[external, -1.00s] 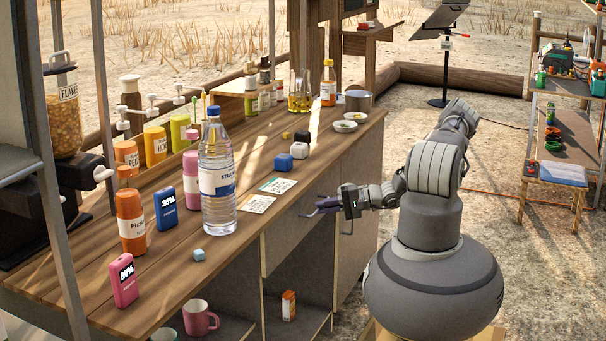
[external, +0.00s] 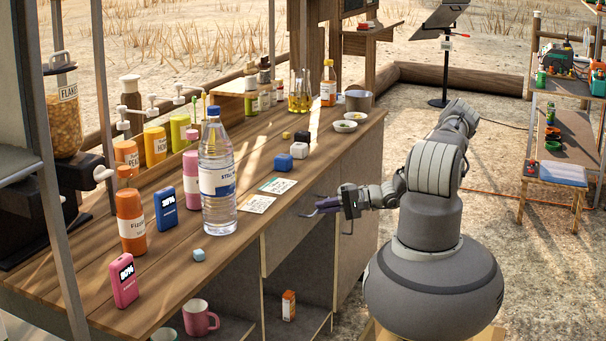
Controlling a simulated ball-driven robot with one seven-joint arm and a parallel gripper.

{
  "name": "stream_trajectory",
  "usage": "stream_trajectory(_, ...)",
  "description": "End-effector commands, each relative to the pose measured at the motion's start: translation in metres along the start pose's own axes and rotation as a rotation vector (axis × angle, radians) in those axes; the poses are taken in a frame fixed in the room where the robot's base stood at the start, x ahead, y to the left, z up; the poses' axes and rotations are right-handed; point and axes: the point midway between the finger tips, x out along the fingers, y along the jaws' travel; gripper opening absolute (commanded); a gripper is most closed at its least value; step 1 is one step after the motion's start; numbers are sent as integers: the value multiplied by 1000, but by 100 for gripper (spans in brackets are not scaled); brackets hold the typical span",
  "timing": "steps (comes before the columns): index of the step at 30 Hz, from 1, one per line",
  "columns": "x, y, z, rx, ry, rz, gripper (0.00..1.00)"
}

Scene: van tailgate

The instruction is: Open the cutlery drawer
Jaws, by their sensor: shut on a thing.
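The drawer front (external: 285,233) is a grey panel just under the wooden counter top, above the open shelf. It looks flush with the cabinet. Its thin dark handle (external: 307,214) sticks out near the right end. My gripper (external: 319,207) reaches in from the right, its purple-grey fingers close together around the handle. The fingers hide part of the handle. The drawer's inside is not visible.
Above the drawer, the counter (external: 180,262) holds a water bottle (external: 217,180), two cards (external: 257,204) and small cubes. A pink mug (external: 199,318) and an orange-white box (external: 289,304) stand on the shelf below. A cupboard door (external: 357,215) adjoins on the right.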

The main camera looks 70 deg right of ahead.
Motion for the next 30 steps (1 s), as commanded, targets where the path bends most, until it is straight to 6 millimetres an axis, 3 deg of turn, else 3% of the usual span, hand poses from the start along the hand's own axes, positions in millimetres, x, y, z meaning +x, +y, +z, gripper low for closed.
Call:
stream_trajectory(11, -2, 1, 1, 1, 1, 2, 0)
stream_trajectory(17, -19, 3, 8, 3, 2, 2, 0)
stream_trajectory(23, -57, 11, 23, 4, 4, 3, 0)
stream_trajectory(30, -117, 25, 48, 3, 3, 2, 0)
